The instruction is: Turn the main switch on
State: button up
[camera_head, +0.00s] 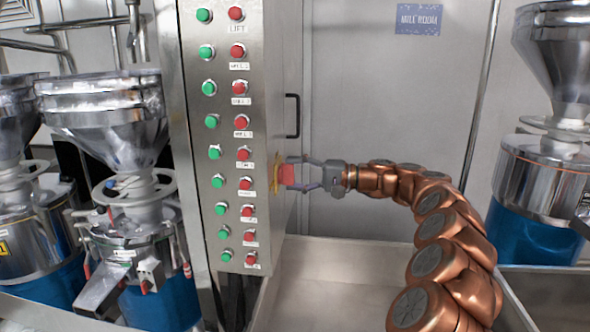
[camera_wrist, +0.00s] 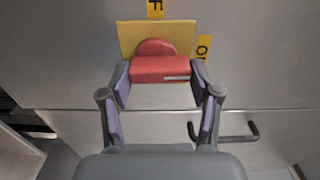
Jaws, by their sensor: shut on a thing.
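The main switch is a red knob (camera_head: 287,175) on a yellow plate (camera_head: 275,173), on the right side face of the steel control cabinet. In the wrist view the red knob (camera_wrist: 162,68) stands in front of the yellow plate (camera_wrist: 128,38). My gripper (camera_head: 296,175) reaches in from the right. In the wrist view its fingers (camera_wrist: 160,84) are shut on the knob from both sides. The knob's far side is hidden.
Green and red push buttons (camera_head: 241,123) line the cabinet front. A black door handle (camera_head: 292,115) is just above my gripper. Steel mills with funnels stand left (camera_head: 105,100) and right (camera_head: 565,60). A steel tray (camera_head: 335,270) lies below my arm.

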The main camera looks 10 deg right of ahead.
jog(key=shift+m, duration=0.3)
dwell(0.4)
jog(key=o, duration=1.1)
jog(key=shift+o, duration=0.2)
jog(key=shift+d, duration=0.1)
jog(key=v, duration=1.1)
jog(key=shift+s+d, duration=0.2)
jog(key=shift+d, duration=0.15)
